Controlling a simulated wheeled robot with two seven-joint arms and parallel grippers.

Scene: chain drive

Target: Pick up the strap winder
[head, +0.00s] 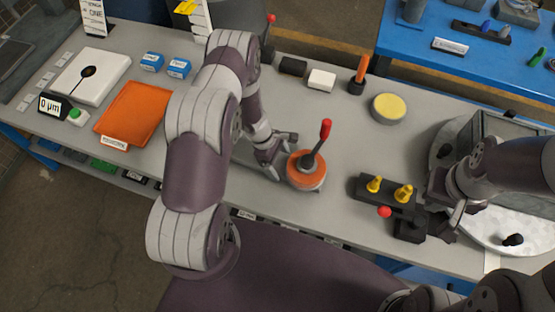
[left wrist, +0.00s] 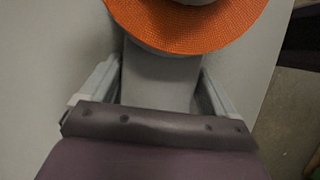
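The strap winder (head: 306,172) is a round orange coil with a grey hub and an upright lever ending in a red grip. It sits near the front edge of the grey bench. In the left wrist view its orange rim (left wrist: 185,35) shows at the top, cut off by the frame. My left gripper (head: 280,157) is open at its left side, fingers pointing at it. In the left wrist view the fingers (left wrist: 160,82) are spread on either side of a grey flat piece. My right gripper (head: 448,207) is at the right, partly hidden; its opening is unclear.
A black block with yellow knobs (head: 390,190) stands right of the winder, beside my right gripper. A yellow-topped round tin (head: 388,108) and a red-orange-handled tool (head: 361,73) stand behind. An orange tray (head: 133,113) lies left. A round metal plate (head: 500,215) is at right.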

